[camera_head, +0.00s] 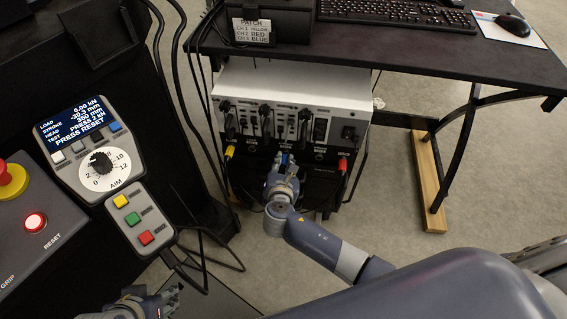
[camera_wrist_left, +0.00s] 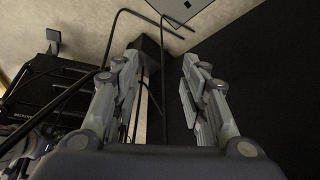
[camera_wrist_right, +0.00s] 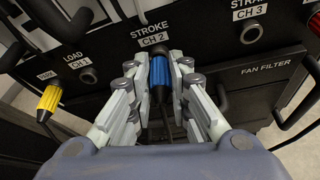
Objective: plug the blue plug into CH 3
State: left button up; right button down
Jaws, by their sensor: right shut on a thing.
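The blue plug (camera_wrist_right: 160,78) stands upright in the right wrist view, directly below the CH 2 label. My right gripper (camera_wrist_right: 160,82) is shut on it, with a finger on each side. The CH 2 socket is hidden behind the plug's tip; I cannot tell whether the plug sits in it. The CH 3 socket (camera_wrist_right: 249,32) is empty, up and right of the plug. In the head view my right gripper (camera_head: 284,172) is at the front of the rack, around the blue plug (camera_head: 284,158). My left gripper (camera_wrist_left: 165,95) is open and empty.
The CH 1 socket (camera_wrist_right: 88,76) is empty. A yellow plug (camera_wrist_right: 48,99) is left of it, and a red plug (camera_head: 342,164) is at the rack's right. Dark handles and cables stand near the sockets. A patch card (camera_head: 252,31) is above the rack (camera_head: 290,85).

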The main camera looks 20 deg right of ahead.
aim_at(282, 166)
pick_arm(q)
jog(key=shift+s, duration=0.1)
jog(key=shift+s+f, duration=0.15)
jog(key=shift+s, duration=0.15)
jog(key=shift+s+a, duration=0.1)
jog(key=shift+s, duration=0.05)
pick_arm(e)
jog(key=shift+s, duration=0.1)
pick_arm(q)
jog(key=shift+s+a+f+g, duration=0.1)
jog(key=shift+s+a+g, duration=0.1)
jog(key=shift+s+g, duration=0.35)
pick_arm(e)
jog(key=shift+s+a, duration=0.15)
dwell(0.6)
jog(key=shift+s, duration=0.15)
jog(key=shift+s+a+p, duration=0.3)
jog(key=shift+s+p, duration=0.1)
jog(key=shift+s, duration=0.1)
jog(key=shift+s+a+p, duration=0.25)
jog(key=shift+s+p, duration=0.15)
jog(key=shift+s, duration=0.05)
pick_arm(q)
jog(key=shift+p+v, duration=0.3)
jog(key=shift+v, duration=0.55)
pick_arm(e)
jog(key=shift+s+a, duration=0.4)
jog(key=shift+s, duration=0.4)
